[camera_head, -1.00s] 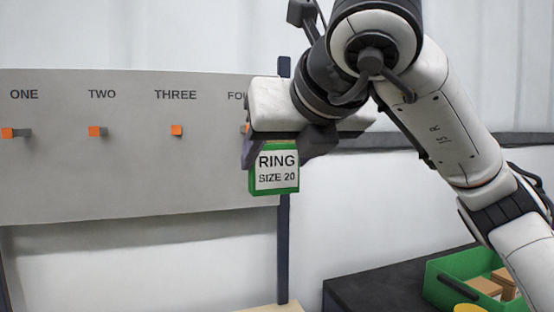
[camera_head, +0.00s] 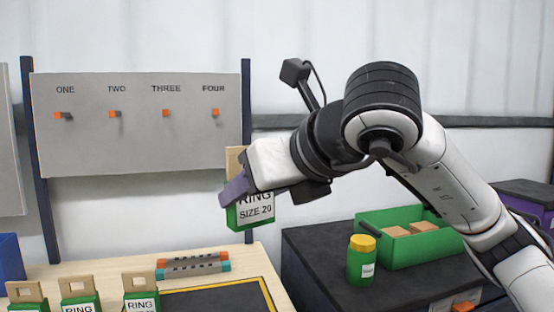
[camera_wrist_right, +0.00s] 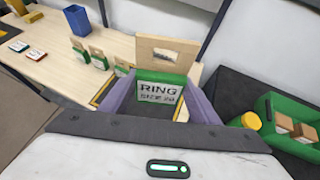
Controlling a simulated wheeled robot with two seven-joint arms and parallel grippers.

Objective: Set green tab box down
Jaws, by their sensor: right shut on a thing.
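The green tab box (camera_head: 252,214) has a wooden tab on top and a white label reading "RING SIZE 20". My right gripper (camera_head: 236,190) is shut on it and holds it in the air, in front of the board's right post and above the table's right end. In the right wrist view the box (camera_wrist_right: 158,92) sits between the two purple fingers (camera_wrist_right: 158,100), with its tab (camera_wrist_right: 168,54) standing above them. My left gripper is not in view.
Several similar boxes (camera_head: 141,301) stand on the wooden table (camera_head: 110,272). Two rods (camera_head: 192,264) lie behind a yellow-edged dark mat (camera_head: 215,300). The hook board (camera_head: 140,140) stands behind. A green bin (camera_head: 400,251) and yellow-lidded jar (camera_head: 361,262) rest on the dark surface right.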

